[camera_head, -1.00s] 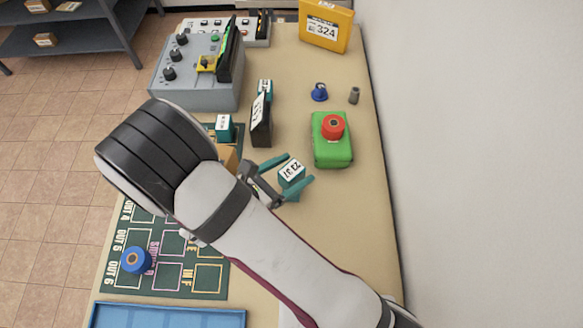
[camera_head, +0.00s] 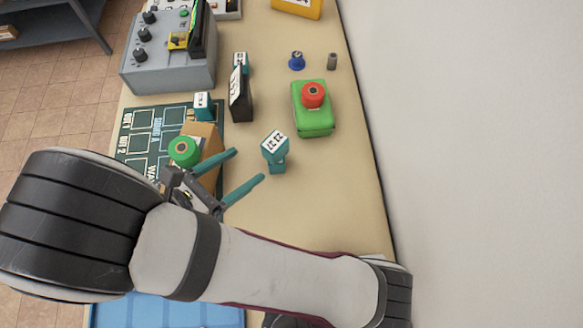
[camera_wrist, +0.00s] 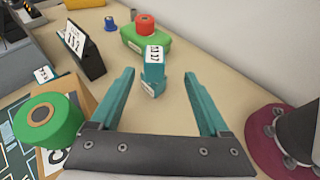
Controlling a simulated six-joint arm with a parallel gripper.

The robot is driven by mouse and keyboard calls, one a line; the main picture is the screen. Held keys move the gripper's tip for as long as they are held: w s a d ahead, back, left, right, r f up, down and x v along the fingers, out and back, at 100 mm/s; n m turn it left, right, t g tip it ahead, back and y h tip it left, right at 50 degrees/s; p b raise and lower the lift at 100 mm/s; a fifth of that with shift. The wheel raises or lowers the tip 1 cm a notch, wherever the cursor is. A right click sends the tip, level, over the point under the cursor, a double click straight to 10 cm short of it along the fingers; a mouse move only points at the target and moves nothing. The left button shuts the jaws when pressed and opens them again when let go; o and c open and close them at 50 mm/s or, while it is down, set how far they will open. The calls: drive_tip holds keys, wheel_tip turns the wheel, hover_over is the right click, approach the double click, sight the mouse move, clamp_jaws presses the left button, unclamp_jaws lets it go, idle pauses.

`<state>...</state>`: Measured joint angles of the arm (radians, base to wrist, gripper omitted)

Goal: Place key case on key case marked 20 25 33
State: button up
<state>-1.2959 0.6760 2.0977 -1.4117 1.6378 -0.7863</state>
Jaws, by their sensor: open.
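A teal key case (camera_head: 274,151) with a white, dark-marked top stands on the table ahead of my gripper; the marking is too small to read. In the wrist view the key case (camera_wrist: 155,68) shows beyond the fingertips. A narrower teal part (camera_head: 277,167) is below it, with a pale patch low down; it looks like a second case underneath, but I cannot tell for sure. My gripper (camera_head: 249,168) is open and empty, its teal fingers apart from the case. Two more teal cases with white labels, a near one (camera_head: 203,107) and a far one (camera_head: 241,61), stand near the black sign.
A black sign (camera_head: 240,96) and a green box (camera_head: 312,118) with a red spool (camera_head: 313,94) stand beyond. A green spool (camera_head: 184,151) sits by a cardboard box (camera_head: 207,142) close to my gripper. The wall bounds the right. Bare table lies right of the case.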

drive_tip(key=s+d+r+m+g, duration=0.2)
drive_tip(key=d+r+m+g, duration=0.2)
drive_tip(key=d+m+g, duration=0.45)
drive_tip(key=s+d+r+m+y, duration=0.2)
drive_tip(key=s+m+y, duration=0.2)
drive_tip(key=m, duration=0.7)
drive_tip(key=s+d+r+m+y, duration=0.2)
drive_tip(key=m+y, duration=0.5)
drive_tip(key=m, duration=0.5)
drive_tip(key=shift+s+d+r+g, duration=0.15)
drive_tip(key=shift+s+d+g, duration=0.2)
drive_tip(key=shift+s+d, duration=0.65)
